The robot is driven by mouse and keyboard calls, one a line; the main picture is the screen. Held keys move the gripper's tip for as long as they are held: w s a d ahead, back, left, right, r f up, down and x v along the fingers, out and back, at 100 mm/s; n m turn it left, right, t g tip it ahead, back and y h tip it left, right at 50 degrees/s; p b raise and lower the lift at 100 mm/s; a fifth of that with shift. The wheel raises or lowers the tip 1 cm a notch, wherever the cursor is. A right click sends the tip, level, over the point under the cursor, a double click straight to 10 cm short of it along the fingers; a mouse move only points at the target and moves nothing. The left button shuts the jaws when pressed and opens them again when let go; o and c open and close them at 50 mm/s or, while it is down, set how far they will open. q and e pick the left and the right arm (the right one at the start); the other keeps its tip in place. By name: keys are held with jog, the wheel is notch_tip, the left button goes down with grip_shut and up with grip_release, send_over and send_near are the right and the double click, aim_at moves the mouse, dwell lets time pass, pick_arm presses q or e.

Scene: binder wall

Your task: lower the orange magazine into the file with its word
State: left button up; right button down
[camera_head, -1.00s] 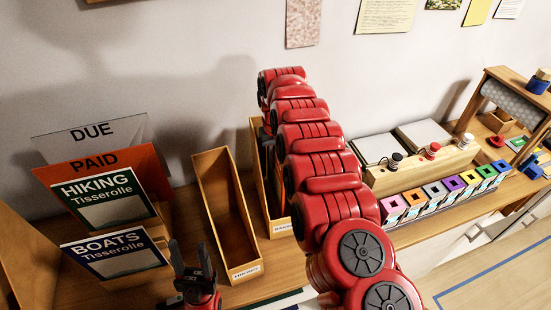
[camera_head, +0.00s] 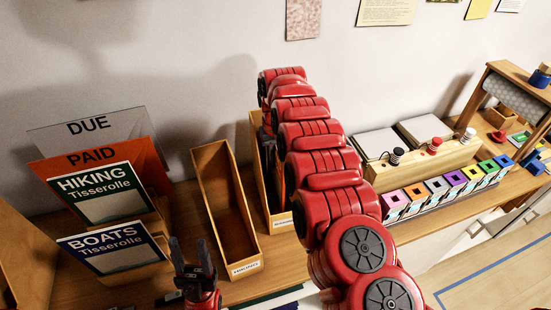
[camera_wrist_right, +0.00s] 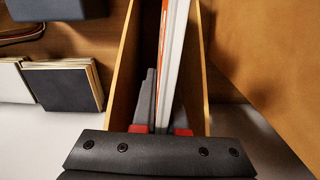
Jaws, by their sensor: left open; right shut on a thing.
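The orange magazine (camera_wrist_right: 166,35) shows edge-on in the right wrist view as a thin orange and white strip. It stands upright between the two wooden walls of a file (camera_wrist_right: 123,75). My right gripper (camera_wrist_right: 168,122) is shut on it at the file's opening. In the head view my right arm hides most of the magazine and part of this file (camera_head: 257,150); its label is too small to read surely. An empty wooden file (camera_head: 214,185) stands to its left, its label seeming to read HIKING.
At left stand a grey DUE card, an orange PAID card (camera_head: 155,165) and the HIKING (camera_head: 100,193) and BOATS (camera_head: 112,248) magazines. Right of my arm is a row of coloured blocks (camera_head: 437,187) before a wooden stand (camera_head: 425,160). A wooden rack is far right.

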jog(key=shift+f+b, duration=0.3)
jog(key=shift+f, duration=0.25)
jog(key=c, duration=0.9)
grip_release()
jog(key=shift+r+b, duration=0.4)
jog(key=shift+r, duration=0.15)
notch_tip(320, 180, up, 7)
jog(key=shift+r+b, duration=0.15)
jog(key=shift+b, duration=0.75)
notch_tip(320, 180, up, 9)
jog(key=p, duration=0.9)
